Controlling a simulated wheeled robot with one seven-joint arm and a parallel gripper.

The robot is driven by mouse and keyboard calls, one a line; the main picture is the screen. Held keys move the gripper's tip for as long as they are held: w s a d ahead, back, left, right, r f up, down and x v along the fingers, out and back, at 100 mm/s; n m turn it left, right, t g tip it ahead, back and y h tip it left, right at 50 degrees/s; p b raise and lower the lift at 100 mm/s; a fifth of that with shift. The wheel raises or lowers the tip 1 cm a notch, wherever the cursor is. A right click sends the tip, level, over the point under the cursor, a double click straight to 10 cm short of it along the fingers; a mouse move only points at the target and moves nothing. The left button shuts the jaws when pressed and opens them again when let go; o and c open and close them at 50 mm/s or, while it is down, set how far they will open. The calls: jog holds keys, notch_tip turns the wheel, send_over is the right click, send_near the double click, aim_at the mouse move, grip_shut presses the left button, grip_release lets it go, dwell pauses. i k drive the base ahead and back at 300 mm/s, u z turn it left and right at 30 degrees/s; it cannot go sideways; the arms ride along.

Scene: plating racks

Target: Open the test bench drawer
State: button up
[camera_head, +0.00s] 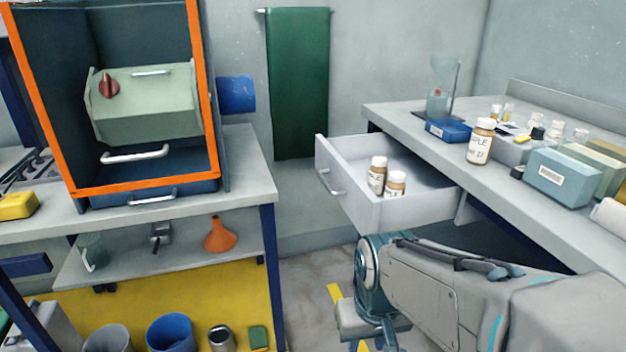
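A light grey drawer (412,211) is pulled well out from under the right bench (395,122). Its bar handle (331,184) is on the front panel, facing left. Two brown bottles with tan lids and white labels, a rear one (377,174) and a front one (396,185), stand upright inside it. A shallow blue drawer front (153,194) with a pale handle sits below the orange-framed cabinet on the left bench and looks shut. My arm reaches in from the lower right and bends down in front of the open drawer. My gripper's fingers do not show.
The right bench top holds a labelled bottle (481,141), a blue tray (448,130) and a blue-grey box (562,176). The orange-framed cabinet (205,90) stands on the left bench (250,165). Bare floor (310,265) lies between the benches.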

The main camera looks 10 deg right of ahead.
aim_at(343, 164)
jog(key=z, duration=1.2)
jog(key=i, duration=0.45)
jog(key=u, duration=0.35)
